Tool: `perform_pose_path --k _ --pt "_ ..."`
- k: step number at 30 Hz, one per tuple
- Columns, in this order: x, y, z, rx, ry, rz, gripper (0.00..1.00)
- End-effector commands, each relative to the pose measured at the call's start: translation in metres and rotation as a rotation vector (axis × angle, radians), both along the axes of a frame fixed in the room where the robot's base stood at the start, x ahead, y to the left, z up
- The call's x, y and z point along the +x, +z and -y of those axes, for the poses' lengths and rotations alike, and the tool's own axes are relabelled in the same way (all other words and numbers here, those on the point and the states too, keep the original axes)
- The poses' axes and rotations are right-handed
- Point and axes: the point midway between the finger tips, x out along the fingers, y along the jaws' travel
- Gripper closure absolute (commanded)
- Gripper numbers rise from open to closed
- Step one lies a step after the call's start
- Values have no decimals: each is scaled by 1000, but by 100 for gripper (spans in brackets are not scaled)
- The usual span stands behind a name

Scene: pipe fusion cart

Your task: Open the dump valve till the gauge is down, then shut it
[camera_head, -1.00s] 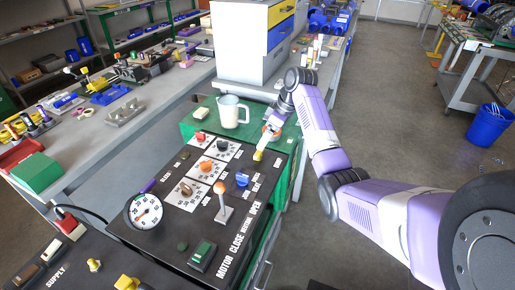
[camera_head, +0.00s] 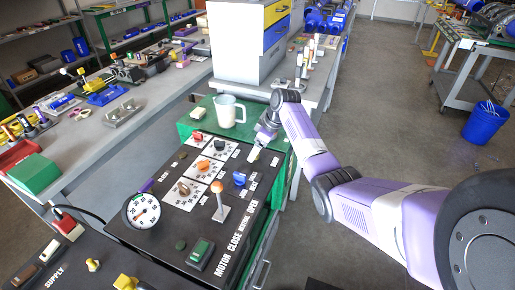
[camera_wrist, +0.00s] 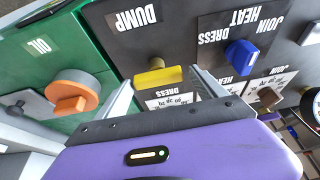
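The dump valve has a yellow handle (camera_wrist: 152,77) on a brass stem, beside the upside-down DUMP label (camera_wrist: 132,14) in the wrist view. My gripper (camera_wrist: 161,77) is open, with one finger on either side of the handle and small gaps showing. In the head view my gripper (camera_head: 258,149) is at the panel's far right corner and mostly hides the handle. The round white gauge (camera_head: 142,211) stands at the panel's left edge; its dial has a red part, but the exact reading is too small to tell.
The black panel (camera_head: 163,238) carries a blue knob (camera_head: 239,179), an orange-topped lever (camera_head: 218,188) and a green switch (camera_head: 201,251). An orange cap (camera_wrist: 72,95) by the OIL label is left of my gripper in the wrist view. A white jug (camera_head: 226,111) stands behind the panel.

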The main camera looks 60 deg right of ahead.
Motion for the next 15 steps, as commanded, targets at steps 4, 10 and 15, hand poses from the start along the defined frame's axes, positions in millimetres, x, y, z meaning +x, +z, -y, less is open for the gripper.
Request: perform_pose_path --k 4,10,15 --pt "0 0 0 1 0 0 51" --pt "0 0 -1 3 1 0 72" --pt "2 1 -3 3 -21 1 72"
